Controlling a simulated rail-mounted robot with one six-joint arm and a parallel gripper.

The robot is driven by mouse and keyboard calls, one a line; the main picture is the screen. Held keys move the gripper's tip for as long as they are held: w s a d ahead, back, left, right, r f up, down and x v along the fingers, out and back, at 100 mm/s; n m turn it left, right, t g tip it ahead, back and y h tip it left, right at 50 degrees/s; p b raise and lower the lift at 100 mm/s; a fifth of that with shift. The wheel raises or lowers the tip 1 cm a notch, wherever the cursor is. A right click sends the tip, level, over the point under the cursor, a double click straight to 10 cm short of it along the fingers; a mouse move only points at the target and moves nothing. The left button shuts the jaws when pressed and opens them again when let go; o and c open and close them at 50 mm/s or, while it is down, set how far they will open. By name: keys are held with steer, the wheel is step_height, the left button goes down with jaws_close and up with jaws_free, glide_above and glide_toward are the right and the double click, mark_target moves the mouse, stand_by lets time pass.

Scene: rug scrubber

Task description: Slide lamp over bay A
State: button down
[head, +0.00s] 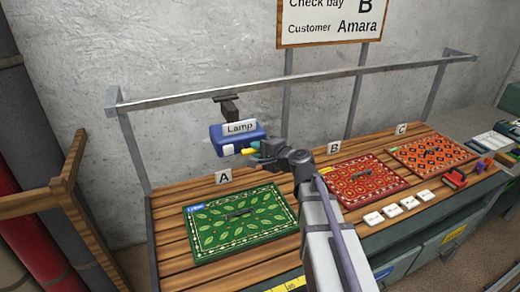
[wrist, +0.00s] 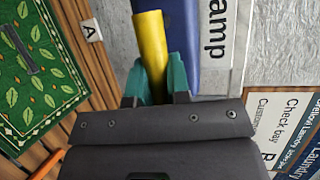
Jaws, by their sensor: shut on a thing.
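The blue lamp (head: 222,138), labelled "Lamp", hangs from the overhead rail (head: 300,77) by a dark bracket. In the head view it shows above the bay A sign (head: 223,177) and the green leaf-patterned rug (head: 215,232). My gripper (head: 257,149) is at the lamp's right side, shut on its yellow handle. In the wrist view the teal fingers (wrist: 157,84) close around the yellow handle (wrist: 151,35), beside the lamp's blue body (wrist: 183,45). Part of the handle is hidden between the fingers.
Bays B (head: 333,147) and C (head: 401,129) hold a red rug (head: 350,187) and an orange rug (head: 425,150). White tiles (head: 408,203) lie along the bench front. A sign (head: 330,20) reads "Check bay B, Customer Amara". The rail is clear to both sides of the lamp.

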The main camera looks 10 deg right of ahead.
steer(key=shift+s+a, duration=0.15)
steer(key=shift+a, duration=0.6)
steer(key=c, duration=1.1)
jaws_free()
steer(key=shift+d, duration=0.1)
steer(key=p+v, duration=0.2)
steer(key=v, duration=0.9)
